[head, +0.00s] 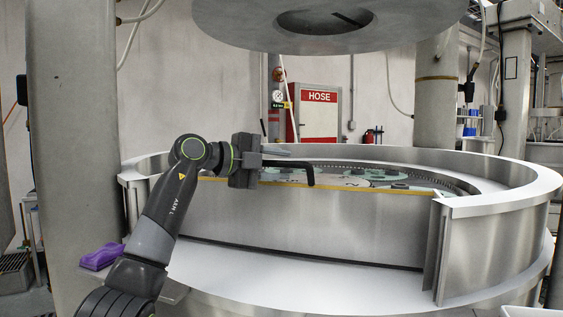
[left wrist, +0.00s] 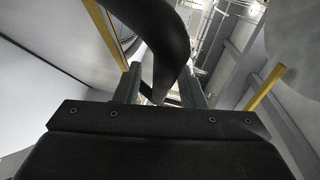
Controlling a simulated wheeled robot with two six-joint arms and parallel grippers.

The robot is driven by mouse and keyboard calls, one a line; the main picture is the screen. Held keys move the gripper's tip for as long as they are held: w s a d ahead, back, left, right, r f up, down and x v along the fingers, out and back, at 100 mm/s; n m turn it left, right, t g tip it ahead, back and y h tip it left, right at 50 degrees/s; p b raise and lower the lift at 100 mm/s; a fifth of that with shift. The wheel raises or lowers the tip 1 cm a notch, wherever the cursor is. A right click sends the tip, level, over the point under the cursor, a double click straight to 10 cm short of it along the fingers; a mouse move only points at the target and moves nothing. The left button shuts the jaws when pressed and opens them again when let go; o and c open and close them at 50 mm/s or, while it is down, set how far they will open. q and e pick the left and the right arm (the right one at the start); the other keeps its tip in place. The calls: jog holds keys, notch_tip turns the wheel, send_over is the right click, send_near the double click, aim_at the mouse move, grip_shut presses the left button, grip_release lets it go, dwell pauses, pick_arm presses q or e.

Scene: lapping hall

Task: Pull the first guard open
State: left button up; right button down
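My left gripper (head: 275,158) is at the black bent handle (head: 311,174), above the yellow-edged grey front panel (head: 290,225) of the round machine. I cannot tell if this panel is the guard. In the left wrist view, the handle's dark curved bar (left wrist: 171,45) passes down between the two fingers of the left gripper (left wrist: 160,80). A bright gap shows between the left finger and the bar, so the fingers look apart. Contact with the handle cannot be made out. My right gripper is not in view.
A curved metal wall (head: 490,235) rings the machine, with a white ledge (head: 300,280) in front. A large grey disc (head: 330,35) hangs overhead. A grey column (head: 72,130) stands at left, near a purple object (head: 101,256). The ledge's middle is clear.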

pick_arm(q)
jog(key=shift+w+d, duration=0.25)
jog(key=shift+d, duration=0.15)
grip_shut()
jog(key=shift+f, duration=0.1)
